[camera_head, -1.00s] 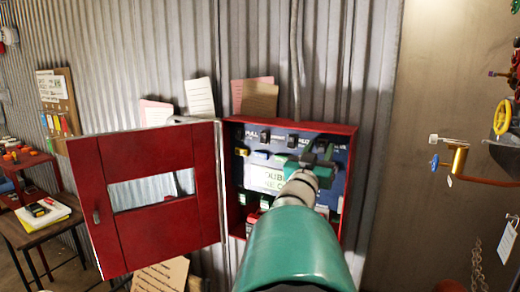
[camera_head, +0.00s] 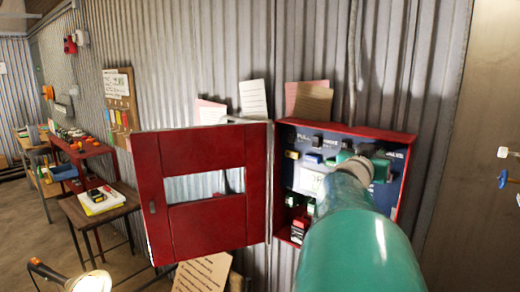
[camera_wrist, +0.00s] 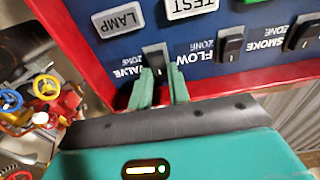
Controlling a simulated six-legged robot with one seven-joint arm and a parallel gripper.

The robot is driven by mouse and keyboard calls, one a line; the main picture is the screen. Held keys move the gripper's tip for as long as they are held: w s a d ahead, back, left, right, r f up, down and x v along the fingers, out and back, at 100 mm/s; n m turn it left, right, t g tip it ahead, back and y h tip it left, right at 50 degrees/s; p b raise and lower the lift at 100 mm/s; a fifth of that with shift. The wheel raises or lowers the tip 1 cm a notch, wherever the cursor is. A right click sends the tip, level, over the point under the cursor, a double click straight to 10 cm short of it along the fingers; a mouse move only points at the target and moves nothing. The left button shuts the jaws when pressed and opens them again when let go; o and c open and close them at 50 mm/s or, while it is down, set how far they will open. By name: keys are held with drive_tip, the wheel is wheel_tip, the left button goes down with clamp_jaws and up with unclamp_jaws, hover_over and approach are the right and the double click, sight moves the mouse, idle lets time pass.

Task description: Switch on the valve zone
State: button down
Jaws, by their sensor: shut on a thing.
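The red alarm box (camera_head: 345,128) stands open on the corrugated wall, its blue panel (camera_head: 399,165) facing me. In the wrist view, a black switch (camera_wrist: 155,57) sits beside the printed words "VALVE ZONE" (camera_wrist: 130,66). My gripper (camera_wrist: 157,84) reaches this switch, its two green fingers on either side and shut on it. The fingers hide the switch's lower part. In the head view my gripper (camera_head: 347,157) is at the panel's upper right, mostly hidden by my wrist and arm. The "VALVE" label (camera_head: 395,153) shows just right of it.
The flow zone switch (camera_wrist: 231,43) and smoke zone switch (camera_wrist: 301,33) stand beside the held one. The box's red door (camera_head: 205,143) hangs open to the left. Notes (camera_head: 310,98) stick up behind the box.

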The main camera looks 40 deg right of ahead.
drive_tip(key=shift+d, duration=0.1)
drive_tip(key=c, duration=1.3)
unclamp_jaws()
drive_tip(key=shift+d+f, duration=0.1)
drive_tip(key=shift+a, duration=0.3)
